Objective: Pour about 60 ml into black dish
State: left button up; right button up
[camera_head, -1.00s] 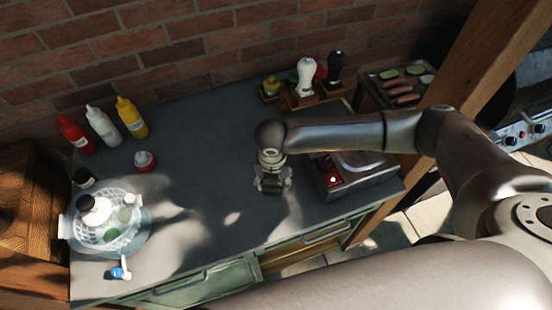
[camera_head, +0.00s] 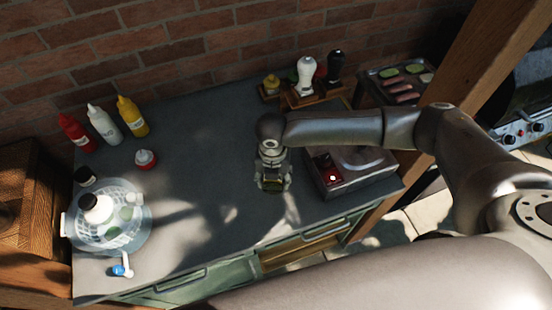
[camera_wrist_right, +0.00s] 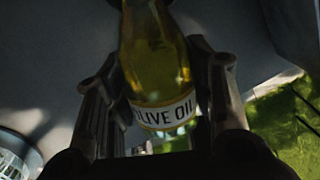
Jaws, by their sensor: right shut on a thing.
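My right gripper (camera_head: 272,180) is over the middle front of the grey table, left of the metal appliance. In the right wrist view its two fingers (camera_wrist_right: 160,112) are shut on an olive oil bottle (camera_wrist_right: 155,65), a glass bottle of yellow-green oil with a white "OLIVE OIL" label. The bottle's upper end runs out of the top of that view. In the head view the bottle is mostly hidden by the gripper. My left gripper is out of view.
A metal appliance (camera_head: 352,172) with a red light stands right of the gripper. Red, white and yellow squeeze bottles (camera_head: 103,125) stand at the back left, near a small red-and-white container (camera_head: 146,159). A white basket (camera_head: 124,227) is front left. The table (camera_head: 205,125) is clear between.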

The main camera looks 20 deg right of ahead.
jog(key=shift+r, duration=0.2)
jog(key=shift+w+r+g+y, duration=0.2)
jog(key=shift+r+g+y, duration=0.15)
jog(key=shift+g, duration=0.45)
dwell(0.9)
jog(key=shift+s+f, duration=0.1)
jog(key=f+t+b, duration=0.1)
jog(key=t+h+b, duration=0.1)
jog(key=f+t+b, duration=0.1)
jog(key=shift+s+a+f+h, duration=0.15)
jog(key=shift+s+f+h, duration=0.1)
jog(key=shift+f, duration=0.05)
jog(key=shift+r+t, duration=0.3)
jog(key=shift+r, duration=0.15)
jog(key=shift+w, duration=0.1)
